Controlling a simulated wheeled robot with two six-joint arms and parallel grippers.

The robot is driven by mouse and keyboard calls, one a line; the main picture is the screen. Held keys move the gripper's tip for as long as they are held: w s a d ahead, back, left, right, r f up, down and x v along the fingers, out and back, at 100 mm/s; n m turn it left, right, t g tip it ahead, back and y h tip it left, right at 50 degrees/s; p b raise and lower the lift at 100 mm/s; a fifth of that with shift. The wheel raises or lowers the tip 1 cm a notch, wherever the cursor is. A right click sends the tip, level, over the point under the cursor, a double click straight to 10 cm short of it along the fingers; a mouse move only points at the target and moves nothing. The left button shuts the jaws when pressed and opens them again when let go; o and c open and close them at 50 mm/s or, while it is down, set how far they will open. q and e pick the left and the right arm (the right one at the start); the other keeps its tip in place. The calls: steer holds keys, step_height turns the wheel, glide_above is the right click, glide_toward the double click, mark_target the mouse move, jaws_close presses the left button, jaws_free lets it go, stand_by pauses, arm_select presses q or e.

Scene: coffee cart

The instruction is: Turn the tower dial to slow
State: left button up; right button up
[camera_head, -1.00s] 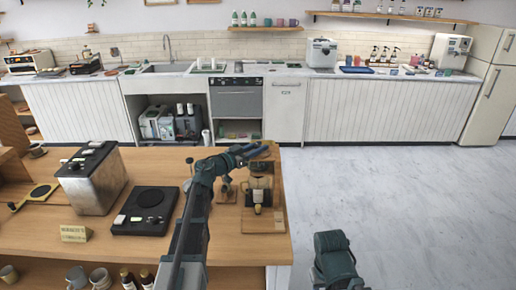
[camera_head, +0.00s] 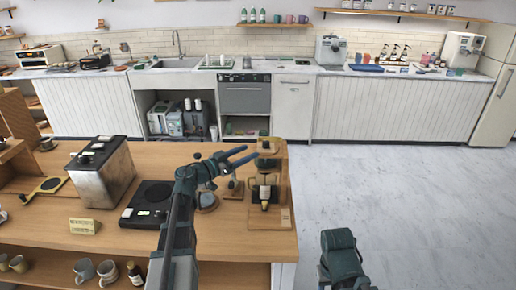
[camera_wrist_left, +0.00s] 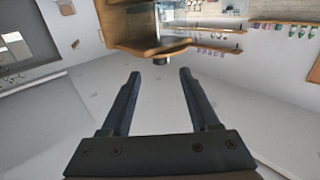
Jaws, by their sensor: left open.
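The wooden coffee tower (camera_head: 266,163) stands at the right end of the cart top, with a glass vessel and a dark bottle-like part in its frame. I cannot make out its dial or the dial's setting in the head view. My left gripper (camera_head: 251,155) is at the height of the tower's upper part, just left of it, fingers pointing right. In the left wrist view the gripper (camera_wrist_left: 158,75) is open and empty. A wooden piece (camera_wrist_left: 125,28) with a small dark cylinder (camera_wrist_left: 160,61) lies ahead of the fingertips there; I cannot tell whether it is the dial.
A flat black scale (camera_head: 152,196), a metal box with a black top (camera_head: 103,172) and a small sign (camera_head: 83,226) stand left on the cart. Cups sit on the shelf below. The floor (camera_head: 385,200) right of the cart is clear. My right arm shows at bottom right.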

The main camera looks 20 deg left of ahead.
arm_select(q)
steer(key=shift+v, duration=2.3)
